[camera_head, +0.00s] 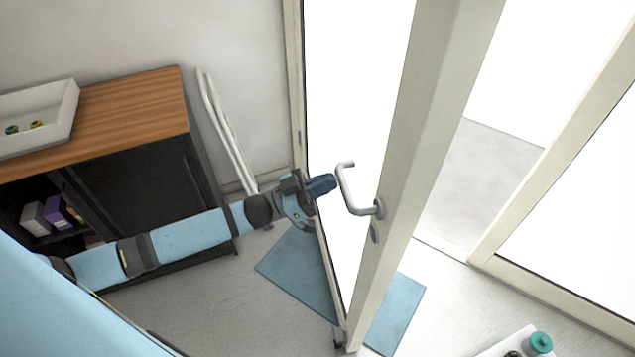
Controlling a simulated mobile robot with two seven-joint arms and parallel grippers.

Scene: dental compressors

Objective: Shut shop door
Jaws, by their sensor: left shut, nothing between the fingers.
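The shop door (425,120) stands open and swung inward, with a pale frame and a bright glass panel. Its metal lever handle (347,188) sticks out on the door's left side, above a small lock fitting. My left gripper (332,183) is shut and empty, just left of the handle and in front of the glass. A small gap seems to show between the fingertips and the handle; I cannot tell whether it touches the glass. The doorway (490,190) is open to the right of the door. My right gripper is not in view.
A wooden-topped black cabinet (130,110) with a white tray (70,110) stands at the left. White poles (225,130) lean on the wall. A blue mat (290,270) lies under the door. A white surface with a teal-lidded container (537,343) is at the bottom right.

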